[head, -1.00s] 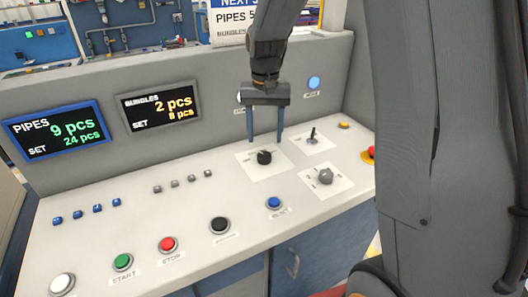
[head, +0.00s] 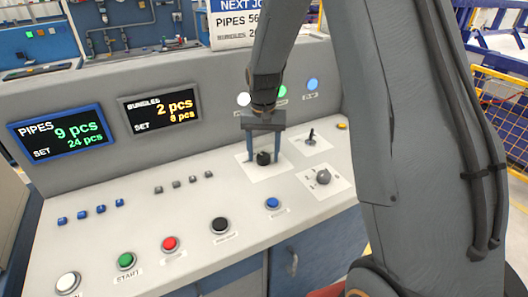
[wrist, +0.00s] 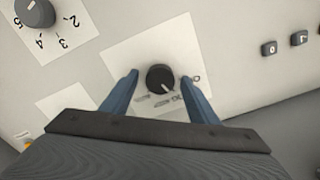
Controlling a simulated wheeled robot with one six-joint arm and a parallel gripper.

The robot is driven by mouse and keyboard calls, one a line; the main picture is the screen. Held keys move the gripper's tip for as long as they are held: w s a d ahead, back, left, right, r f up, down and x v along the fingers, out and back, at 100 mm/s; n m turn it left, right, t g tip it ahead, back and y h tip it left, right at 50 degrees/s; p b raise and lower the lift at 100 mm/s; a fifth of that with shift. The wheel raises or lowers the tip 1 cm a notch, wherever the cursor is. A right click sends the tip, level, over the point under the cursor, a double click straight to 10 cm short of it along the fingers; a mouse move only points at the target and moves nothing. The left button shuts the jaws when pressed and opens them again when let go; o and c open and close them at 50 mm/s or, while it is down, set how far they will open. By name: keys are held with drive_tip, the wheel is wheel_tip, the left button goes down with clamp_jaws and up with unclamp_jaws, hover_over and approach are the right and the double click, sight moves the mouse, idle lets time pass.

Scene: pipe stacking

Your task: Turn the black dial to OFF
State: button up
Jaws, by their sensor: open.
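The black dial (head: 263,158) sits on a white label plate (head: 262,173) on the console top. In the wrist view the black dial (wrist: 160,78) shows between my two blue fingers, with a pale mark on its rim toward the lower right. My gripper (head: 264,158) is open, pointing down, with one finger on each side of the dial. In the wrist view my gripper (wrist: 158,82) shows a gap between each finger and the dial. The lettering on the plate is partly hidden by the fingers and too small to read.
A grey numbered knob (head: 323,177) and a small lever (head: 311,136) stand to the right of the dial. A blue button (head: 272,203) and a black button (head: 220,225) lie in front. The upright panel with two displays (head: 160,107) rises behind.

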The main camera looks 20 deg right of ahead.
drive_tip(key=c, duration=1)
drive_tip(key=shift+c, duration=0.2)
drive_tip(key=shift+n, duration=0.4)
drive_tip(key=n, duration=0.3)
drive_tip(key=shift+n+p, duration=0.3)
drive_tip(key=shift+p, duration=0.05)
drive_tip(key=shift+w+n, duration=0.1)
drive_tip(key=shift+n, duration=1.7)
drive_tip(key=shift+r, duration=0.1)
drive_tip(key=o, duration=1)
drive_tip(key=shift+o, duration=0.2)
